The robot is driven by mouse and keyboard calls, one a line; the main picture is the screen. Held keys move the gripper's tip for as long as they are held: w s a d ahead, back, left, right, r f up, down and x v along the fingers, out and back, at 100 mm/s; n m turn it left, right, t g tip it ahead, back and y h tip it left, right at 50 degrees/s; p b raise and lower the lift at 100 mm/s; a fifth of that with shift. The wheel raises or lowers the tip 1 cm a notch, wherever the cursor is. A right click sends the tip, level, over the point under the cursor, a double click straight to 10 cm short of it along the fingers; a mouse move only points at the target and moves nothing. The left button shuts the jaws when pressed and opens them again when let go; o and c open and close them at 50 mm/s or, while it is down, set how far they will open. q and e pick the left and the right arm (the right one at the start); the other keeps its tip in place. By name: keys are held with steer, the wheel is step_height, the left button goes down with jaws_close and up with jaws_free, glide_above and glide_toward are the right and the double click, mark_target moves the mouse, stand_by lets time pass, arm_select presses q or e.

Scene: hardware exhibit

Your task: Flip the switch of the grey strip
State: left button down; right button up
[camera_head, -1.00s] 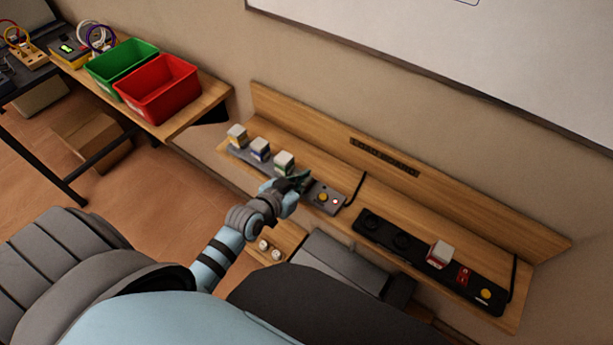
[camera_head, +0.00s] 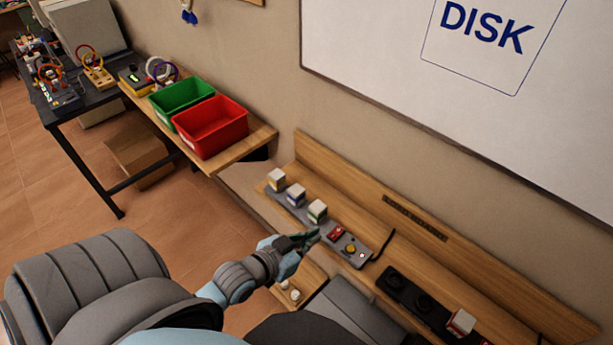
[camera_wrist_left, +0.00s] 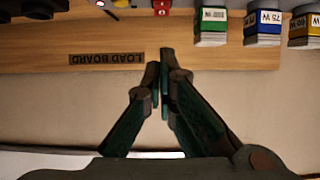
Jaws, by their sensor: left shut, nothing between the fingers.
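The grey strip (camera_head: 373,262) lies on the wooden wall board. It carries three labelled cube plugs, a red switch (camera_head: 336,234), a yellow button (camera_head: 350,248) and a small bright light (camera_head: 361,254). My left gripper (camera_head: 314,237) is shut and empty, just in front of the strip, left of the red switch and apart from it as far as I can tell. In the left wrist view the closed fingers (camera_wrist_left: 163,55) point toward the red switch (camera_wrist_left: 160,4) at the top edge. The switch's position is too small to read. My right gripper is out of view.
A black strip (camera_head: 447,329) with a white-and-red cube lies farther right on the board. Green (camera_head: 181,95) and red (camera_head: 211,125) bins stand on a wooden shelf at left. A small wooden ledge with white knobs (camera_head: 290,292) sits below my left gripper.

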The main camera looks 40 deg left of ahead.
arm_select(q)
steer(key=shift+v, duration=0.8)
steer(key=s+a+f+g+y+b, duration=0.1)
steer(key=s+a+f+g, duration=0.15)
steer(key=f, duration=0.65)
steer(key=s+a+f+n+g+y+b, duration=0.1)
steer(key=s+f, duration=0.3)
steer(key=f, duration=0.5)
steer(key=s+a+f+g+y+b, duration=0.1)
steer(key=s+a+f+g+b, duration=0.15)
steer(key=f, duration=0.55)
steer(key=s+d+f+g, duration=0.2)
steer(key=s+f, duration=0.5)
steer(key=s, duration=0.3)
steer(key=s+d+f+g+b, duration=0.1)
steer(key=s+d+f+g, duration=0.1)
steer(key=s+f, duration=0.6)
steer(key=s+g, duration=0.1)
steer(key=s, duration=0.1)
steer(key=shift+s+g, duration=0.3)
steer(key=shift+s, duration=0.1)
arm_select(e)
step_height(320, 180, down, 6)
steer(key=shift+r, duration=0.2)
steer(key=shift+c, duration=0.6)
